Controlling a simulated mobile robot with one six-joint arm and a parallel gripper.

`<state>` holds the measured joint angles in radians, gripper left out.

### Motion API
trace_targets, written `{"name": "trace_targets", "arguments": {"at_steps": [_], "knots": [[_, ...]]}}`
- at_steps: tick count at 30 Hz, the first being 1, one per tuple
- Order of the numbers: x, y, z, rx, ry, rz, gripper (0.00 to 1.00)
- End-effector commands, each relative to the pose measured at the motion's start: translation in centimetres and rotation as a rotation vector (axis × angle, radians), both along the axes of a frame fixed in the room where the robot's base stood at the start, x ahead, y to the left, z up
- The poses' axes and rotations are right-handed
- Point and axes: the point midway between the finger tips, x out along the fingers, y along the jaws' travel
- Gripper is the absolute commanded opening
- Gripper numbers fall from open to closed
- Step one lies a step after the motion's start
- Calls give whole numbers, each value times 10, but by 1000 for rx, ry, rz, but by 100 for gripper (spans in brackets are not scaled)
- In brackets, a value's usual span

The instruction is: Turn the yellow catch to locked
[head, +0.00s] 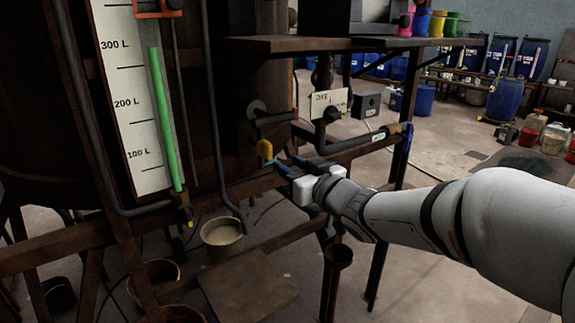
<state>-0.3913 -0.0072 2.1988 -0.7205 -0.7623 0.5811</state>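A gauge board (135,100) with a green tube stands left. A dark pipe (350,146) with a blue-handled valve (406,138) runs behind my gripper. Blue drums (505,98) stand far right.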

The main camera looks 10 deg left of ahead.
Motion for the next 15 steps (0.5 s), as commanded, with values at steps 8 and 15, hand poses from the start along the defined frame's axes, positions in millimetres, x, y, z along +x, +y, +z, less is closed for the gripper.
{"name": "trace_targets", "arguments": {"at_steps": [8, 15], "knots": [[1, -2, 0, -3, 3, -9, 35], [15, -100, -28, -171, 149, -345, 35]]}}
